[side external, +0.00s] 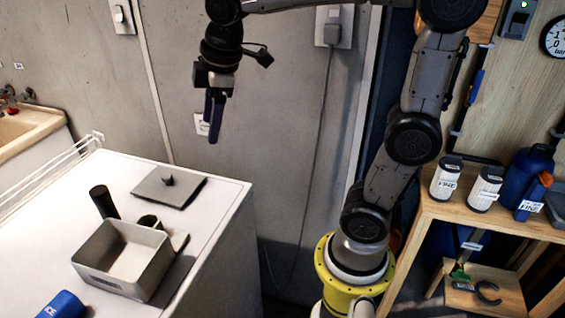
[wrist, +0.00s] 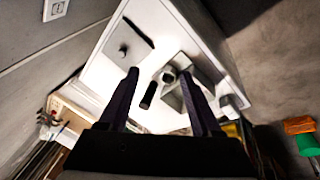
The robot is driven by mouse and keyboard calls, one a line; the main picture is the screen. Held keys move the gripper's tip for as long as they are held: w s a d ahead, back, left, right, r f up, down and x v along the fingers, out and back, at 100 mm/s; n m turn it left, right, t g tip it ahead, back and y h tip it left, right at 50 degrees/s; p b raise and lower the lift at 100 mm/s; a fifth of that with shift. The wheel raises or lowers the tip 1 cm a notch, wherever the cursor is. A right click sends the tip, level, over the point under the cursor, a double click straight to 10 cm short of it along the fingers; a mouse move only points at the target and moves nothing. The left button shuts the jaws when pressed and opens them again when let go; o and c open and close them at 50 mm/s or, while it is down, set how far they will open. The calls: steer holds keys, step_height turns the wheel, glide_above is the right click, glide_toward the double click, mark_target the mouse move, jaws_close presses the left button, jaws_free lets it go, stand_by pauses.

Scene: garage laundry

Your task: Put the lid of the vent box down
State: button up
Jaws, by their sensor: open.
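A flat grey lid (side external: 180,192) with a small dark knob lies on the white appliance top, near its back edge. It also shows in the wrist view (wrist: 118,41), at the upper left of my fingers. The grey vent box (side external: 118,279) stands open at the top on the same surface, nearer the side camera and apart from the lid. In the wrist view my fingers partly hide the area around the box. My gripper (side external: 214,116) hangs in the air above and to the right of the lid, fingers pointing down, open and empty. Its two dark fingers are spread in the wrist view (wrist: 158,78).
A blue can (side external: 62,305) lies at the front. The wall is behind the appliance (side external: 215,232); a wooden shelf (side external: 470,214) holds bottles at right.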

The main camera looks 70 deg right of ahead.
steer(key=s+a+f+m+t, duration=0.1)
steer(key=s+f+m, duration=0.1)
steer(key=s+m, duration=0.2)
steer(key=s+a+f+m+t, duration=0.1)
steer(key=s+f+m, duration=0.2)
steer(key=s, duration=0.8)
steer(key=shift+f+m+y, duration=0.3)
steer(key=shift+m, duration=0.1)
